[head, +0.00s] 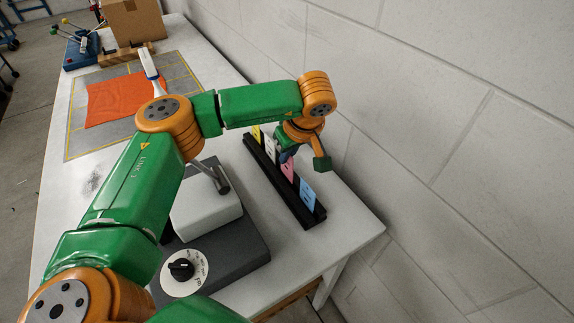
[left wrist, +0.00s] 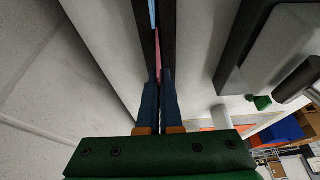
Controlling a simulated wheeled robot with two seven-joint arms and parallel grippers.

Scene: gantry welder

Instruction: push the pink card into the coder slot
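The pink card (head: 287,169) stands in a black rack (head: 304,217) near the wall, between a white card (head: 270,148) and a blue card (head: 307,194). My left gripper (head: 287,156) is down at the rack by the pink card, partly hidden by my arm. In the left wrist view its two blue fingers (left wrist: 160,98) are close together, with the pink card (left wrist: 158,66) in line with the narrow gap between their tips. Whether they grip it is unclear. The likely coder, a pale housing on a grey base (head: 232,252), stands left of the rack. Its slot is not discernible.
A round dial (head: 181,268) and a metal lever (head: 212,176) are on the coder. A yellow card (head: 256,133) is at the rack's far end. An orange cloth (head: 112,100) and a cardboard box (head: 133,20) lie farther back. The wall is close on the right.

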